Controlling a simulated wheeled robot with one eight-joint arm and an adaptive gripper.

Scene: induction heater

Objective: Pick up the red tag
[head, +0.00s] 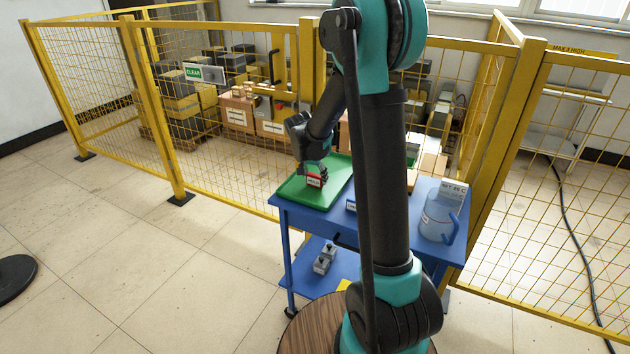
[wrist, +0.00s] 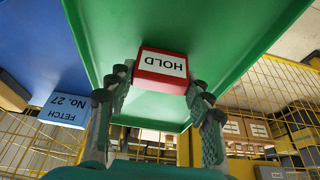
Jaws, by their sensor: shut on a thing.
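The red tag (head: 314,182) has a white face; the wrist view shows the word HOLD on this red tag (wrist: 161,68). It is at the green tray (head: 290,192) on the blue cart, over the tray's near part. My gripper (head: 317,175) reaches down to it. In the wrist view my gripper's fingers (wrist: 160,88) stand on either side of the tag and are shut on it. I cannot tell whether the tag touches the tray or is just above it.
A blue tag marked FETCH No. 27 (wrist: 65,110) lies beside the tray. A blue jug (head: 437,218) stands at the cart's right. Small grey blocks (head: 324,259) sit on the lower shelf. A yellow mesh fence (head: 225,120) stands behind the cart, with stacked boxes beyond.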

